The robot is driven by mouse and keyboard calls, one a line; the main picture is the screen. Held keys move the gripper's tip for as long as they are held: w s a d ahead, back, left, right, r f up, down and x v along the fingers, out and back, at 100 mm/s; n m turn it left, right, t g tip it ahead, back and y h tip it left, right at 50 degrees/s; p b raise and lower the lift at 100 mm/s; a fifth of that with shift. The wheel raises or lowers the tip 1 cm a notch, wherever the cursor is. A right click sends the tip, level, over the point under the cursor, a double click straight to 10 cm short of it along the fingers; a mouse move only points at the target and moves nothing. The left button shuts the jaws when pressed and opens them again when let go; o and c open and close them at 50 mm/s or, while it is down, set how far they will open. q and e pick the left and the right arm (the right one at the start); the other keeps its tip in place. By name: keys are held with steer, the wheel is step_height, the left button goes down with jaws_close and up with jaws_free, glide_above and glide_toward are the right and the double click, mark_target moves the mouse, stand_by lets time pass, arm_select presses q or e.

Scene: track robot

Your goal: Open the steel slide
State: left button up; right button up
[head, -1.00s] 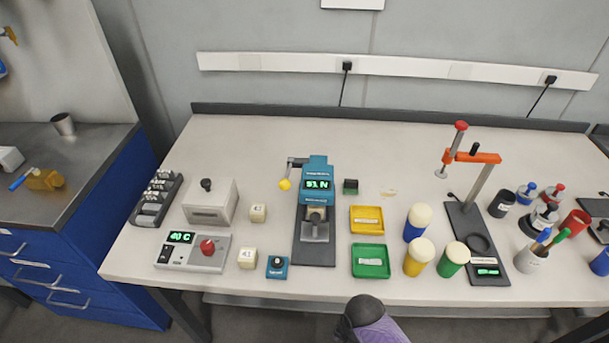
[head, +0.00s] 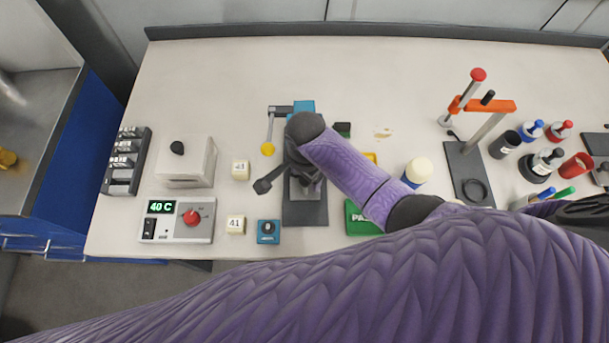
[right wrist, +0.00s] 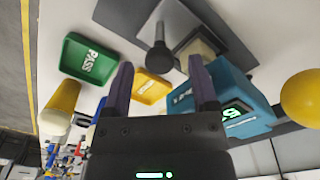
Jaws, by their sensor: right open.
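The steel slide (head: 307,190) lies on the dark base in front of the blue press, partly hidden by my right gripper in the head view. In the right wrist view the slide's bright metal (right wrist: 181,22) shows at the top, with a dark round-ended knob (right wrist: 160,58) standing by it. My right gripper (head: 299,173) is over the front of the press. Its two fingers (right wrist: 160,70) are apart and empty. The knob appears between the fingertips in the wrist view; I cannot tell how far beyond them it is. My left gripper is not in view.
The blue press (right wrist: 232,98) and its lever with a yellow ball (head: 267,150) are close by. The green tray (right wrist: 91,58) and yellow tray (right wrist: 150,88) lie to the press's right. A white box (head: 186,163) and a heater (head: 178,220) stand left.

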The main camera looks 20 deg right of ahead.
steer(key=shift+f, duration=0.45)
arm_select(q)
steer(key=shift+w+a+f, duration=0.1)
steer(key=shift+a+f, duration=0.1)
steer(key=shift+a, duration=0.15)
arm_select(e)
steer(key=shift+c, duration=1.2)
steer(key=c, duration=0.7)
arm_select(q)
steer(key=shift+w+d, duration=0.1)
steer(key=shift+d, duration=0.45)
arm_select(e)
jaws_close()
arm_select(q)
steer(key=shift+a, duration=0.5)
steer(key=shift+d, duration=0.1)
